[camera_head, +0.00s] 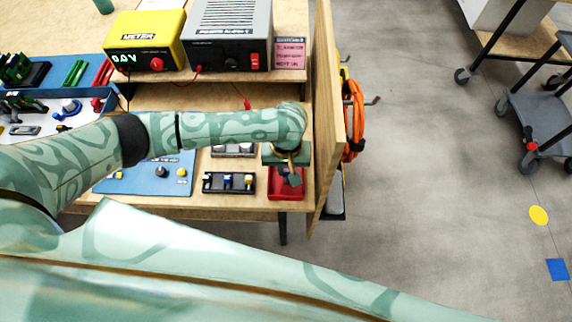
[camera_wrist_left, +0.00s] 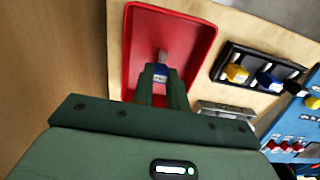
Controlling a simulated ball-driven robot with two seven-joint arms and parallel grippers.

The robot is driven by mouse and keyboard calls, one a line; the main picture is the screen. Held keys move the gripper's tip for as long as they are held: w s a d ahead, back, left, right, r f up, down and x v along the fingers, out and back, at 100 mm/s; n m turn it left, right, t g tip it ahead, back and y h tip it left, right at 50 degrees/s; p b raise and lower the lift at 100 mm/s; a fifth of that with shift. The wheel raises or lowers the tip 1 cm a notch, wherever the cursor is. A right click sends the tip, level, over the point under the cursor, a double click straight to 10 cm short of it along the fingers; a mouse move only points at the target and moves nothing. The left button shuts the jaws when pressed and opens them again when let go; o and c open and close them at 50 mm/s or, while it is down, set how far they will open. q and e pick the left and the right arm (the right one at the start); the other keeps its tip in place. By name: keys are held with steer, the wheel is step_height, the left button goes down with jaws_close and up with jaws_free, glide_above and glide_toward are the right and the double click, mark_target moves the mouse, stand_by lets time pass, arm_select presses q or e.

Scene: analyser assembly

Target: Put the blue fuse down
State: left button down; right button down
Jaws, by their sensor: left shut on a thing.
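My left gripper (camera_head: 293,178) reaches in over a red tray (camera_head: 286,194) near the right edge of the wooden bench. In the left wrist view the dark green fingers (camera_wrist_left: 160,82) are shut on the blue fuse (camera_wrist_left: 160,71), with its grey metal end pointing away beyond the fingertips. The red tray (camera_wrist_left: 193,40) lies behind the fuse and looks otherwise empty. I cannot tell whether the fuse touches the tray floor. In the head view the fuse is hidden by the gripper. My right gripper is not in view.
A black holder (camera_head: 229,183) with several coloured fuses stands left of the tray. A blue panel (camera_head: 130,184) lies further left. A wooden side wall (camera_head: 324,110) rises close right of the gripper. A yellow meter (camera_head: 145,38) and a grey power box (camera_head: 230,35) stand on the shelf.

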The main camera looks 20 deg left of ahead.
mark_target(286, 171)
arm_select(q)
steer(key=shift+f, duration=0.15)
steer(key=c, duration=1.4)
jaws_free()
steer(key=shift+r+b, duration=0.3)
steer(key=shift+r, duration=0.1)
step_height(286, 171, up, 12)
steer(key=p, duration=0.7)
steer(key=shift+s+r, duration=0.1)
steer(key=shift+r, duration=0.1)
